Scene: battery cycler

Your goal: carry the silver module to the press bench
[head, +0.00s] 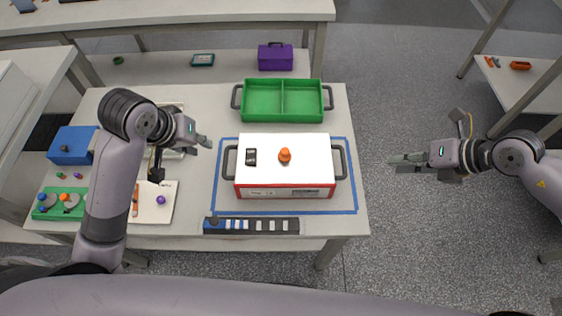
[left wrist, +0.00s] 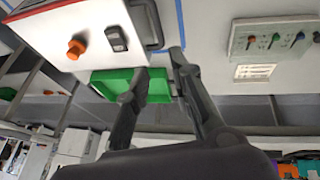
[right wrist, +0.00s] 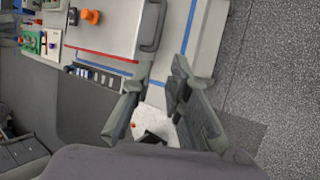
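The module, a white-topped box (head: 310,150) with a red lower edge, sits inside a blue tape outline on the bench. It has an orange knob, a black switch and a dark handle at each short side. It also shows in the left wrist view (left wrist: 98,50) and the right wrist view (right wrist: 110,32). My left gripper (head: 206,141) is open and empty, left of the left handle and apart from it. My right gripper (head: 398,161) is open and empty, right of the right handle, beyond the bench edge. I cannot tell which bench is the press bench.
A green two-part tray (head: 282,101) stands behind the module. A dark strip with white blocks (head: 250,226) lies in front. A blue box (head: 72,146) and small parts stand at the left. Other benches (head: 200,12) stand behind and at the right (head: 518,85). Open floor (head: 390,85) lies between.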

